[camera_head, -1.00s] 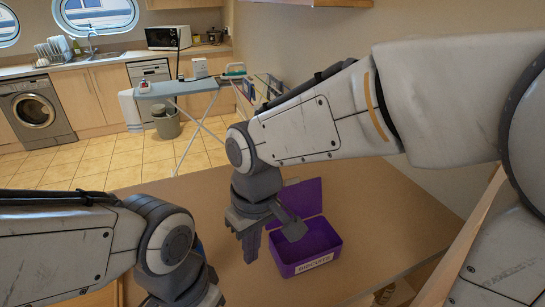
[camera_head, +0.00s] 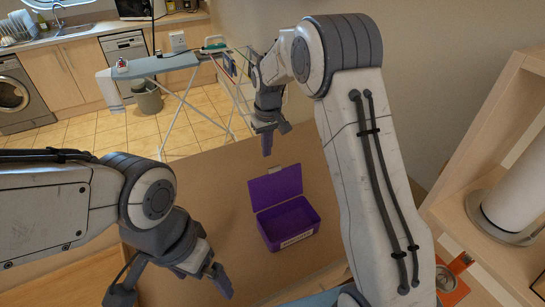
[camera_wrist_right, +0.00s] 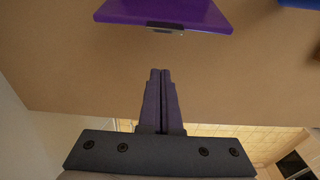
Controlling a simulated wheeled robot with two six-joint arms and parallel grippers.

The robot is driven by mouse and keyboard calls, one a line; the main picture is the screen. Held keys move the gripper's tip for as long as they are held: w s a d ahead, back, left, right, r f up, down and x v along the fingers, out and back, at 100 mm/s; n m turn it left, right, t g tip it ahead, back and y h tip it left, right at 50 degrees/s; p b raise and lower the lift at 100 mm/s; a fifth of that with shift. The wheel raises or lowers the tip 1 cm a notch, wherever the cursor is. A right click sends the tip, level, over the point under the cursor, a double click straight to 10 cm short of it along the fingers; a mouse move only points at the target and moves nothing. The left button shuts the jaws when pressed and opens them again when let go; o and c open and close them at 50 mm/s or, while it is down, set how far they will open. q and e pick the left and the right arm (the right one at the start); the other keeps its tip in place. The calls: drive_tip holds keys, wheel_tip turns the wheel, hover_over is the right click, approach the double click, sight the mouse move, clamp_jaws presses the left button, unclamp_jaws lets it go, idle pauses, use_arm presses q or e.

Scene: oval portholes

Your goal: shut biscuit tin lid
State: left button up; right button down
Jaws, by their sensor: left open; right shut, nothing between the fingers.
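The purple biscuit tin (camera_head: 288,222) stands on the brown table with its label facing the near side. Its lid (camera_head: 276,187) is open, raised at the back edge and leaning back. The lid also shows at the top of the right wrist view (camera_wrist_right: 175,12), with a metal latch (camera_wrist_right: 165,27) on its edge. My right gripper (camera_head: 267,148) is shut and empty, behind the lid and apart from it; its closed fingers (camera_wrist_right: 158,95) point towards the lid in the wrist view. My left gripper (camera_head: 219,278) is open and empty, left of the tin and nearer me.
A shelf unit (camera_head: 485,160) with a white roll (camera_head: 515,205) stands on the right. An ironing board (camera_head: 165,65) stands beyond the table. My right arm passes close to the tin's right side.

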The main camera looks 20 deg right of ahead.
sight(277, 185)
drive_tip(key=shift+s+d+f+p, duration=0.1)
drive_tip(key=shift+s+f+p, duration=0.2)
drive_tip(key=shift+s+p, duration=0.25)
drive_tip(key=shift+s+d+f+p, duration=0.1)
drive_tip(key=shift+s+f+p, duration=0.25)
drive_tip(key=shift+s, duration=0.35)
drive_tip(key=shift+s+d+f+p, duration=0.1)
drive_tip(key=shift+s+f+p, duration=0.2)
drive_tip(key=shift+s+p, duration=0.25)
drive_tip(key=shift+f, duration=0.1)
